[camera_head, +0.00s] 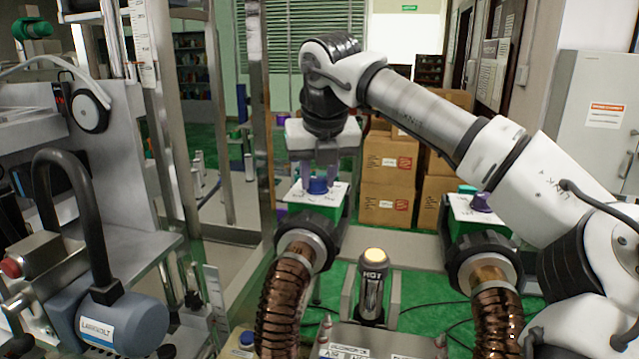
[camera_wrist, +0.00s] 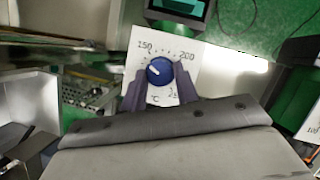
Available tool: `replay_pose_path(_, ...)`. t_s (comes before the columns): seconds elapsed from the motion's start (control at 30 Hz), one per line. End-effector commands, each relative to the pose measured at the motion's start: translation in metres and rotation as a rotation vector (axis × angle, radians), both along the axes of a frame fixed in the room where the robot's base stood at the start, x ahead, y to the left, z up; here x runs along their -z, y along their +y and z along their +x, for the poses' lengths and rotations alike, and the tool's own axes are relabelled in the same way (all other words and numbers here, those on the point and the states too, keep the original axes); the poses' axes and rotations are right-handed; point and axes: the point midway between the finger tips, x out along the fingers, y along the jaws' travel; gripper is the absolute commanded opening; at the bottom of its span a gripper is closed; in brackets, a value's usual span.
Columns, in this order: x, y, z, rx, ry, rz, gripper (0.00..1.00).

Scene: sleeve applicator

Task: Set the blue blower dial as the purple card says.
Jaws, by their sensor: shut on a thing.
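The blue blower dial (camera_head: 318,186) sits on a white plate on top of the left green box. My gripper (camera_head: 318,174) points down over it with one finger on each side. In the wrist view, the blue dial (camera_wrist: 160,71) lies between the two dark fingers of my gripper (camera_wrist: 160,86), which is shut on it. A short white mark on the dial points toward the left side of the picture. The white scale plate (camera_wrist: 185,62) reads 150 at upper left, 200 at upper right and °C below; other figures are partly hidden. I cannot make out a purple card.
A second green box (camera_head: 463,228) with a purple dial (camera_head: 481,203) stands to the right. Two brown ribbed hoses (camera_head: 285,300) rise in front of the boxes. A cylinder marked HOT (camera_head: 373,290) stands between them. Machine frames crowd the left; cardboard boxes (camera_head: 388,180) stand behind.

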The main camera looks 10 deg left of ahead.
Motion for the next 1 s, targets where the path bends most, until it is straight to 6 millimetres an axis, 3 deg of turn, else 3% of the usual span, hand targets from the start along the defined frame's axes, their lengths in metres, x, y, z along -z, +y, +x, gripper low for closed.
replay_pose_path(0.5,-0.0021,0.005,-0.0009,0.448,-0.002,0.001,0.07)
replay_pose_path(1.0,-0.0014,0.0062,-0.0005,0.641,-0.001,0.003,0.07)
